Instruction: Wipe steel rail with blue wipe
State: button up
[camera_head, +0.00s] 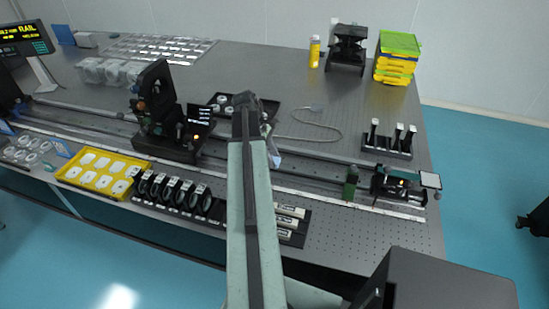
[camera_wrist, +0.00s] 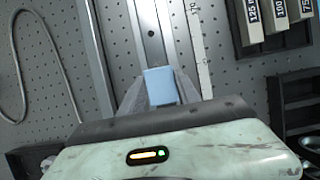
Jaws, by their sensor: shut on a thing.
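The steel rail (camera_head: 318,174) runs lengthwise along the bench in the head view. In the wrist view the rail (camera_wrist: 149,38) is a bright grooved metal bar running up from my gripper. My gripper (camera_wrist: 161,100) is shut on the blue wipe (camera_wrist: 161,86), a small light-blue pad that lies in line with the rail. I cannot tell whether the wipe touches the rail. In the head view my arm hides most of the gripper, and a pale blue bit of the wipe (camera_head: 274,159) shows just right of the arm.
A black carriage with instruments (camera_head: 172,130) sits on the rail at left. A green post (camera_head: 351,183) and another device (camera_head: 397,184) stand at its right end. A yellow tray (camera_head: 80,183) and a row of black-mounted optics (camera_head: 175,191) line the front. A loose cable (camera_head: 325,139) lies behind the rail.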

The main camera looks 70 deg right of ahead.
jog(key=shift+r+p, duration=2.95)
jog(key=shift+r, duration=0.05)
notch_tip(320, 180, up, 3)
jog(key=p, duration=0.3)
